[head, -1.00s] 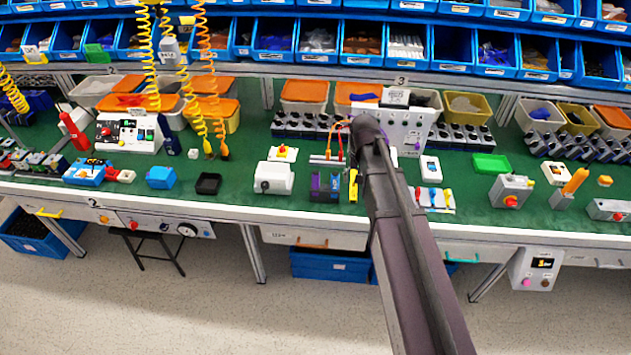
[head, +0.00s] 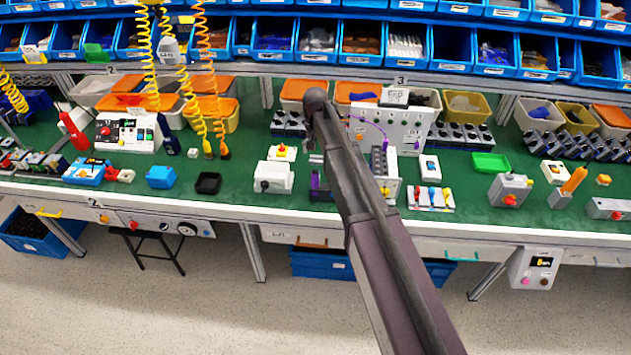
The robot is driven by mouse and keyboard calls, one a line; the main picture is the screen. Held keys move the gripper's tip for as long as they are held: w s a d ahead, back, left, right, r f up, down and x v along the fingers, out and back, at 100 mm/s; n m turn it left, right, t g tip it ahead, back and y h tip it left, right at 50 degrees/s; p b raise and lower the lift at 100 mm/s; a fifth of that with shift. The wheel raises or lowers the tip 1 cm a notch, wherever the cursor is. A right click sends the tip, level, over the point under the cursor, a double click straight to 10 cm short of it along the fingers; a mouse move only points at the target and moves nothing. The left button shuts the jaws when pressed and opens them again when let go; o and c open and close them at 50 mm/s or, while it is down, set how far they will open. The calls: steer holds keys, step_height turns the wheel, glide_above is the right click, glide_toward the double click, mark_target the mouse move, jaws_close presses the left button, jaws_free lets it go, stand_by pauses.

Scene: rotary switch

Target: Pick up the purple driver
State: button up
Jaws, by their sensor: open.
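A purple piece (head: 315,181), likely the purple driver, shows at the front middle of the green bench. My arm covers its right part, so I cannot make out its full shape. My dark arm rises from the lower right, and its rounded end is above and beyond the purple piece in the picture.
A white box (head: 273,177) stands left of the purple piece. A white panel (head: 392,125) with a purple lead stands behind, to the right. A tray with coloured-handled tools (head: 431,198) lies right of my arm. Blue bins (head: 273,45) line the shelf above.

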mark_target(316, 170)
steer(key=shift+f+b, duration=4.2)
steer(key=shift+f, duration=0.1)
steer(key=shift+f, duration=0.1)
steer(key=shift+s+f+b, duration=0.1)
steer(key=shift+f+b, duration=2.4)
steer(key=shift+b, duration=0.15)
jaws_close()
